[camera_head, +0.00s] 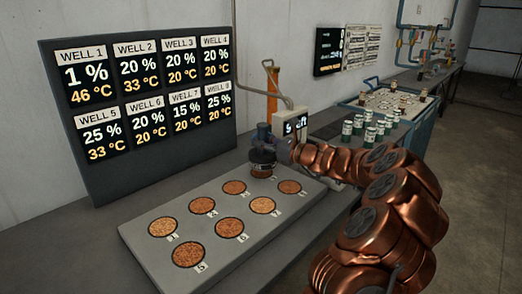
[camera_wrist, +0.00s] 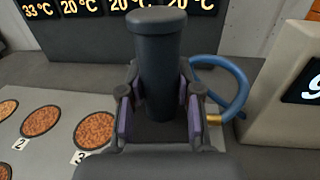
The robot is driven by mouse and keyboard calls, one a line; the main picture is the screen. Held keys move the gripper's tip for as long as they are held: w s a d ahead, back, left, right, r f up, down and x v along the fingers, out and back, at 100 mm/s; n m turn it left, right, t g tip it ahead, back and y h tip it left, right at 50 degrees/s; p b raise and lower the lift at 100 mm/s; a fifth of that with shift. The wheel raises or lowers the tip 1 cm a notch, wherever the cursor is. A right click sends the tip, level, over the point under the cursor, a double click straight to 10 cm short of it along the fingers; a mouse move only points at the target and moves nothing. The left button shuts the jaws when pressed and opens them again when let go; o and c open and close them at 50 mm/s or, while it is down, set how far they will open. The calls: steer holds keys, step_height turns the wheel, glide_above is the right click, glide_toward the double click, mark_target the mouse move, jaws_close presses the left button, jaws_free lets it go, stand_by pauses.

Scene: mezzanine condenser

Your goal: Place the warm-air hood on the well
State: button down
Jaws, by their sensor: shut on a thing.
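The warm-air hood is a dark body with a thick upright cylindrical handle (camera_wrist: 160,65); in the head view its dark lower part (camera_head: 263,158) shows. My gripper (camera_wrist: 158,118) is shut on the handle, purple pads on both sides; it also shows in the head view (camera_head: 266,140). The hood is over the far end of the grey well plate (camera_head: 140,237), at the fourth well of the back row, which it mostly hides. I cannot tell whether it touches the plate. Well 3 (camera_wrist: 95,131) and well 2 (camera_wrist: 41,121) lie uncovered to its left.
A board (camera_head: 150,100) shows well 1 at 1 %, 46 °C; wells 2 and 5 read 33 °C, the others 20 °C. A blue hose (camera_wrist: 235,85) curves right of the hood. A pale box (camera_head: 297,122) with a display stands close by. Several green-and-white jars (camera_head: 347,130) stand beyond.

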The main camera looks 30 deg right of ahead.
mark_target(268, 152)
steer(key=shift+w+d, duration=0.1)
steer(key=shift+w, duration=0.4)
steer(key=shift+f, duration=1.75)
steer(key=shift+f, duration=0.1)
steer(key=c, duration=0.8)
jaws_free()
steer(key=v, duration=1.2)
